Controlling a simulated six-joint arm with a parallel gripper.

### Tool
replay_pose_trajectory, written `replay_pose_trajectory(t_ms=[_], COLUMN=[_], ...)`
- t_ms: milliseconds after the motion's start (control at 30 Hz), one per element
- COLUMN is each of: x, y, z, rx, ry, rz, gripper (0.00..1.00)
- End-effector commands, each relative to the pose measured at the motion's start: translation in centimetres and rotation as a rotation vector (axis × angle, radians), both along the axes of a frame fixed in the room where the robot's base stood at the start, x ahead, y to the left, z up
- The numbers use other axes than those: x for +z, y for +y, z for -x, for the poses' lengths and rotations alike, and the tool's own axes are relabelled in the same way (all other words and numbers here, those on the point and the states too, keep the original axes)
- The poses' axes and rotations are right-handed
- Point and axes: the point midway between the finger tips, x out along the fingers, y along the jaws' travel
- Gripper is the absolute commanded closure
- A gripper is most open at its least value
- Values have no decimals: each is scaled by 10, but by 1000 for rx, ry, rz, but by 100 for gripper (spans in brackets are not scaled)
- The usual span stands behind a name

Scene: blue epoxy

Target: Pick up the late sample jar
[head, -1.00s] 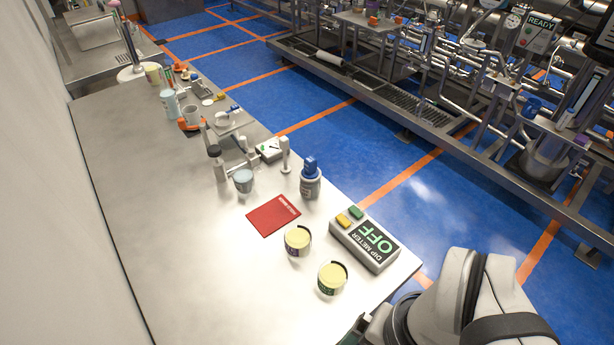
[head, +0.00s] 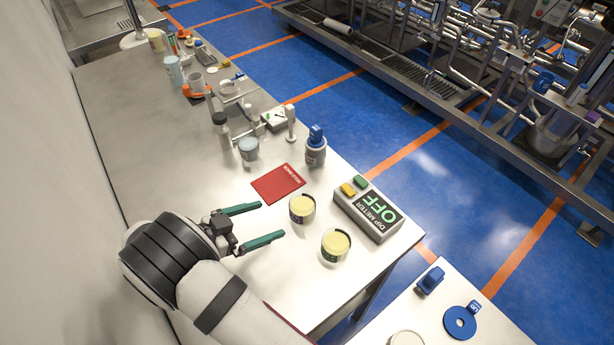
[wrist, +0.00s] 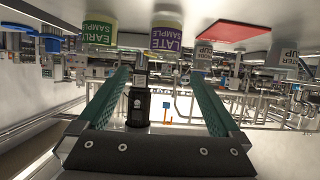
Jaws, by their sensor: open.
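The late sample jar (head: 302,209) stands upright on the steel table, with a pale yellow top and a purple label. In the wrist view, which is upside down, its label reads LATE SAMPLE (wrist: 167,38). The early sample jar (head: 335,246), with a green label (wrist: 98,34), stands just in front of it to the right. My gripper (head: 271,221) has green fingers spread apart and empty. It is left of the late sample jar, pointing toward the two jars and not touching either. In the wrist view the jar lies beyond the open fingers (wrist: 157,75).
A red booklet (head: 278,183) lies behind the gripper. A blue-capped bottle (head: 316,150) and a small cup (head: 249,149) stand farther back. The table's left side is clear. A second table (head: 480,325) is at lower right.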

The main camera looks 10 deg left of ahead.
Motion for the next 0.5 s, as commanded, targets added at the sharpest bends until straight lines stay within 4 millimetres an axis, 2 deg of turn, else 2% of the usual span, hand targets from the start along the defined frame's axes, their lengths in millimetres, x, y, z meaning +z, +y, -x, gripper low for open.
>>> replay_pose_trajectory(t_ms=[67, 300, 500], x=[-7, -33, -43], y=[-3, -48, -67], z=[-7, -51, -71], rx=[9, 6, 5], ry=[-18, -15, -15], rz=[-3, -2, -4], gripper=[0, 0, 0])
